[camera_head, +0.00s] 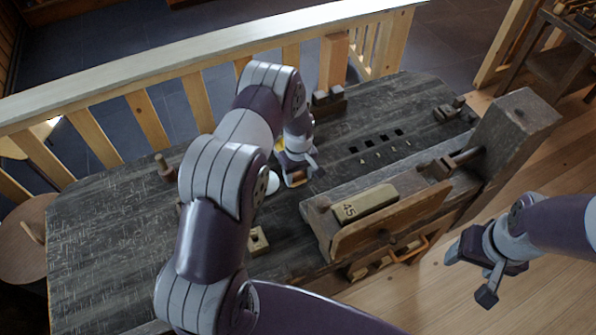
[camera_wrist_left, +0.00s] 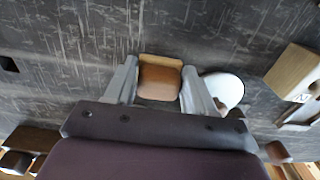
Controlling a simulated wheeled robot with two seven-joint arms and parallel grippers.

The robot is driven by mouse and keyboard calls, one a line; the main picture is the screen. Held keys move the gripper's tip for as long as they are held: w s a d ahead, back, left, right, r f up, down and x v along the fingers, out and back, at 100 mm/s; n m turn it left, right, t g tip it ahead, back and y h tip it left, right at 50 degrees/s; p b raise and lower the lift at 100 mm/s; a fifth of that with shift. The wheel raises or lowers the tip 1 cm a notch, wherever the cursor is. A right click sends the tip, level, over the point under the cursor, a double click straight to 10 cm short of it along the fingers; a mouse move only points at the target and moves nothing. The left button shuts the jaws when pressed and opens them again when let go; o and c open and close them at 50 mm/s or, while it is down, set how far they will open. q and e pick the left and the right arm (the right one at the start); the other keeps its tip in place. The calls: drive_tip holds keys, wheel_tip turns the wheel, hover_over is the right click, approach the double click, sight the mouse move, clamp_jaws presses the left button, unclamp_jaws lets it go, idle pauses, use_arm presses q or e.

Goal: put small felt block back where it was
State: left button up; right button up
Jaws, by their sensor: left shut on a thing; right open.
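My left gripper (camera_head: 298,178) is low over the dark bench top, left of the vise. In the left wrist view, its two fingers (camera_wrist_left: 160,88) are closed on the sides of a small tan-brown block (camera_wrist_left: 160,80), which I take to be the felt block. In the head view the gripper mostly hides this block. Whether the block touches the bench is not clear. My right gripper (camera_head: 477,272) is open and empty, off the bench's right front side above the wooden floor.
A white rounded thing (camera_wrist_left: 226,90) sits right beside the left gripper. The dark workbench (camera_head: 100,230) carries a wooden vise (camera_head: 400,222), a block marked 45 (camera_head: 366,203), a wooden peg (camera_head: 163,168) and a dark wooden piece (camera_head: 328,104). A pale railing (camera_head: 215,50) runs behind.

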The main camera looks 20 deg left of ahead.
sight(299, 176)
use_arm(q)
drive_tip(key=shift+f, duration=0.4)
drive_tip(key=o, duration=1)
drive_tip(key=shift+r, duration=0.4)
wheel_tip(299, 176, up, 12)
drive_tip(key=b, duration=0.3)
drive_tip(key=s+d+r+m, duration=0.1)
drive_tip(key=s+r+m, duration=0.1)
drive_tip(key=s, duration=0.4)
drive_tip(key=s+d+r+m+t, duration=0.1)
drive_tip(key=s+d+r+m, duration=0.1)
drive_tip(key=s, duration=0.5)
drive_tip(key=s+d+r+m, duration=0.2)
drive_tip(key=s+r+m, duration=0.2)
drive_tip(key=s+m, duration=0.1)
drive_tip(key=shift+s+d+r+m, duration=0.1)
drive_tip(key=shift+s+m, duration=0.3)
drive_tip(key=shift+s, duration=0.3)
